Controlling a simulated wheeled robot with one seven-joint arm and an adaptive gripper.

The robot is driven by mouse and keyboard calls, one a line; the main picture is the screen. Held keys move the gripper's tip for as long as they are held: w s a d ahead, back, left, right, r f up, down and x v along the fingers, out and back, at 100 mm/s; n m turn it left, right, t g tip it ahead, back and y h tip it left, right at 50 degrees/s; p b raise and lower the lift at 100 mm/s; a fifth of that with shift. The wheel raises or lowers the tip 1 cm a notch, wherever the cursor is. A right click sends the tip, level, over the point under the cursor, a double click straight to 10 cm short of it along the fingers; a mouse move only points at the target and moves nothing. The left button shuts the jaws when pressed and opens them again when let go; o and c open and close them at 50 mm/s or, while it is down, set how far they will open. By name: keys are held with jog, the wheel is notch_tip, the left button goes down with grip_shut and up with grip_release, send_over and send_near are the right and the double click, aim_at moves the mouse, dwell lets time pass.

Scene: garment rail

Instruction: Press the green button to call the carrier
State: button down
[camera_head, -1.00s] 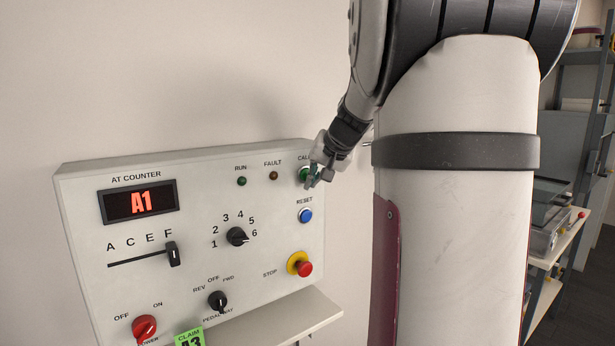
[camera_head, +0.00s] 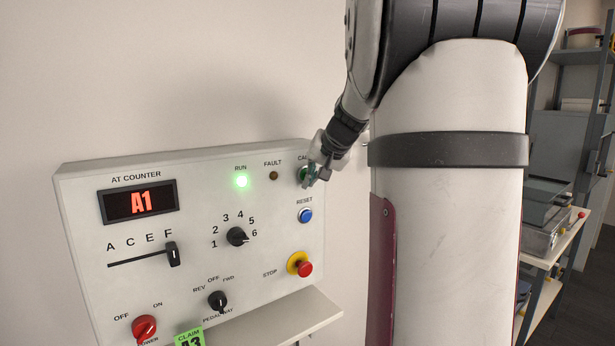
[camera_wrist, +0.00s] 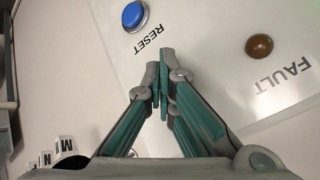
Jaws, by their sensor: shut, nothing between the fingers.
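The green CALL button (camera_head: 303,174) is at the upper right of the control panel (camera_head: 205,275). My gripper (camera_head: 311,183) is shut and empty, with its fingertips at the button and partly covering it in the head view. In the wrist view my gripper's fingertips (camera_wrist: 160,92) are together over the panel face and hide the green button. I cannot tell whether they touch it. The green RUN lamp (camera_head: 241,181) is lit. The display (camera_head: 139,202) reads A1 under AT COUNTER.
The blue RESET button (camera_head: 305,215) is just below my gripper, and the red STOP button (camera_head: 304,269) is lower. The FAULT lamp (camera_head: 273,175) is unlit. A number dial (camera_head: 237,237), a slider (camera_head: 173,254) and a red power knob (camera_head: 144,327) are further left. Shelving stands at right.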

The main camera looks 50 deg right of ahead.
jog(key=shift+s, duration=0.1)
dwell(0.3)
jog(key=shift+s+a, duration=0.2)
jog(key=shift+s, duration=0.6)
jog(key=shift+s+a, duration=0.2)
jog(key=shift+s, duration=0.6)
jog(key=shift+s+a, duration=0.2)
jog(key=shift+s, duration=0.55)
jog(key=shift+s+a, duration=0.2)
jog(key=shift+s, duration=0.6)
jog(key=s+a+f+n+g+y, duration=0.1)
jog(key=a+n+y, duration=0.15)
jog(key=a, duration=0.95)
jog(key=s+a+f+n+y, duration=0.1)
jog(key=a+n, duration=0.2)
jog(key=a, duration=0.9)
jog(key=s+a+f+n+g, duration=0.2)
jog(key=s+a+f+n, duration=0.3)
jog(key=s+a, duration=0.7)
jog(key=shift+s+f+n+h, duration=0.15)
jog(key=shift+f+n+h, duration=0.2)
jog(key=shift+f, duration=0.45)
